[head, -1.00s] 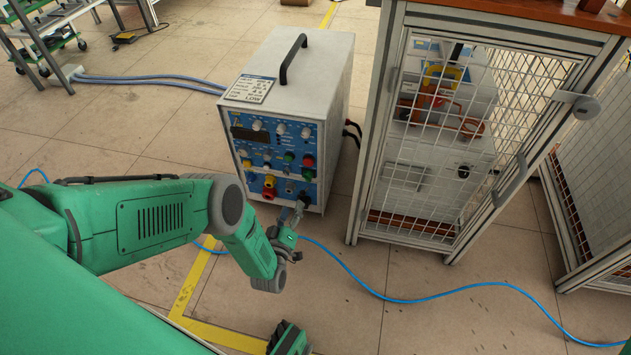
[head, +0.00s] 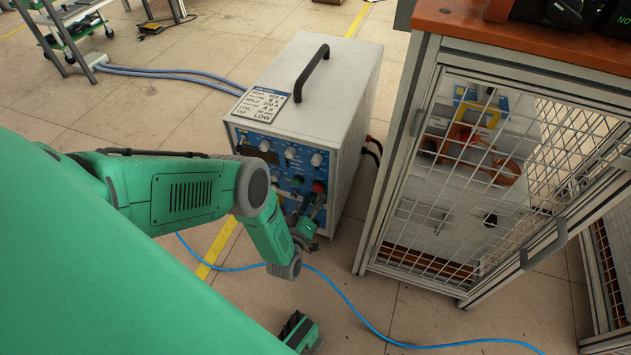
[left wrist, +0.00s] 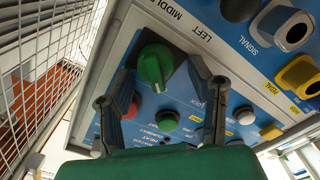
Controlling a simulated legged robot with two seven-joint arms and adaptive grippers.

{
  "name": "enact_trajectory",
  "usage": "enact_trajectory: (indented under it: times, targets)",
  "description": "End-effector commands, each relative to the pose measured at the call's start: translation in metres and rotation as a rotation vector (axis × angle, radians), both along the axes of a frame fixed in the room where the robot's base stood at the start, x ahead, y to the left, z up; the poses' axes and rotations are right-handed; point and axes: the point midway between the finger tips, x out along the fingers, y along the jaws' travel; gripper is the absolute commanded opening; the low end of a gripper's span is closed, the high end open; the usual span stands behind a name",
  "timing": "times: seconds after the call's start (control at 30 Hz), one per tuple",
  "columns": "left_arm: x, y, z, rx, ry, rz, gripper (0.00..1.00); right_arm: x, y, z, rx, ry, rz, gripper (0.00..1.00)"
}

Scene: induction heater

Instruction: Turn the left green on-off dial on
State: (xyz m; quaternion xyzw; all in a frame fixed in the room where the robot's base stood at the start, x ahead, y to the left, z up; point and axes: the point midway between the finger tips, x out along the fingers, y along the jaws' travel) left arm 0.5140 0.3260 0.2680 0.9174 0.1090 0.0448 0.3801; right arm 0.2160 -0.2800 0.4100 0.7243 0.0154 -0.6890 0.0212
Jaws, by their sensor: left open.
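The green dial (left wrist: 155,66) sits on a black square plate on the blue front panel, beside the printed word LEFT in the left wrist view. My left gripper (left wrist: 159,80) is open, with one finger on each side below the dial in that view. Nothing is between the fingers, and I cannot tell whether either fingertip touches the dial or its plate. In the head view my left gripper (head: 305,222) is at the lower right of the panel of the white heater cabinet (head: 308,88). There I cannot make out the dial behind it.
A red knob (left wrist: 131,108) and a green button (left wrist: 168,120) lie close to the left fingers. A mesh-sided cage (head: 392,200) stands right of the cabinet. A blue cable (head: 345,300) crosses the floor. Open floor lies in front.

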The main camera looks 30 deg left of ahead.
Motion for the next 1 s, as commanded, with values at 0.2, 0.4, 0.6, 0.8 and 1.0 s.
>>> enact_trajectory:
  times: [0.2,0.4,0.6,0.8,1.0]
  targets:
    - [0.0003,0.0002,-0.0007,-0.001,0.000,-0.001,0.09,-0.0004,-0.0001,0.0000,0.000,0.001,-0.001,0.40]
    - [0.0003,0.0002,-0.0008,0.000,0.001,0.000,0.00,-0.0004,-0.0001,0.0000,0.000,0.001,0.000,0.40]
    - [0.0004,0.0000,-0.0006,0.034,0.010,0.000,0.00,-0.0003,-0.0001,0.0000,0.000,0.001,0.000,0.40]
    - [0.0005,-0.0013,0.0001,0.135,0.035,-0.001,0.00,-0.0002,-0.0001,-0.0001,0.000,0.000,0.000,0.40]
    - [0.0005,-0.0031,0.0010,0.298,0.075,-0.001,0.00,-0.0002,-0.0001,-0.0001,0.000,0.000,0.000,0.40]
